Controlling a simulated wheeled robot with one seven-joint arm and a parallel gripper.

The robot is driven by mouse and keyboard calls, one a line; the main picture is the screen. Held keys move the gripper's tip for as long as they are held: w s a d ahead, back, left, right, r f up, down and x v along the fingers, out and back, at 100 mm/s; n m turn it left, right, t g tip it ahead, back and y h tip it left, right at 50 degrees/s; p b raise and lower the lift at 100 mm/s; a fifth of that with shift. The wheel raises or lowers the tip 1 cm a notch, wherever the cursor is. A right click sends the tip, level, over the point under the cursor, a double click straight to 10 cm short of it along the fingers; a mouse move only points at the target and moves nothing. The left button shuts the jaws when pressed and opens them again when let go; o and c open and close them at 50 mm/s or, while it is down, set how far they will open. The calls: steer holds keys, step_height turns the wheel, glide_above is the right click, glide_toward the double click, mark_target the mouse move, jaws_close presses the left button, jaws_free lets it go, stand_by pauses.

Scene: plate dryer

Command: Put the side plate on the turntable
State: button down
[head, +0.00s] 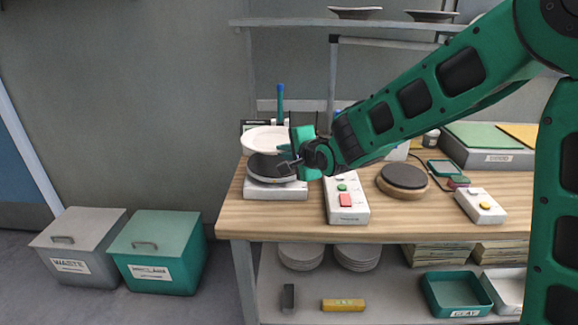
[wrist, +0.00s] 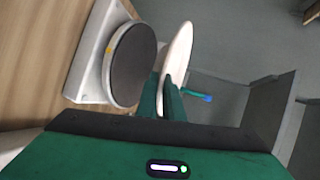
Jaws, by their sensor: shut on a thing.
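The side plate (head: 262,136) is a white, shallow round dish. My gripper (head: 285,149) is shut on its near right rim and holds it roughly level. In the head view the plate appears just above and behind a dark disc on a white base, which looks like the turntable (head: 272,168). In the wrist view the plate (wrist: 180,50) is nearly edge-on between my green fingers (wrist: 168,98). The turntable (wrist: 134,66) is to its left there, its dark top bare, with a yellow mark on its rim. The exact gap between them is unclear.
A box with green and red buttons (head: 345,199) stands right of the turntable. Another dark disc (head: 405,177) lies farther right, near a yellow-button box (head: 480,206). A blue-topped upright item (head: 281,98) stands behind the plate. Bins (head: 157,249) stand on the floor at left.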

steer(key=shift+w+d+f, duration=0.6)
steer(key=shift+w+d, duration=0.05)
steer(key=shift+f, duration=1.95)
steer(key=c, duration=2.2)
jaws_free()
steer(key=v, duration=1.2)
steer(key=shift+r, duration=0.1)
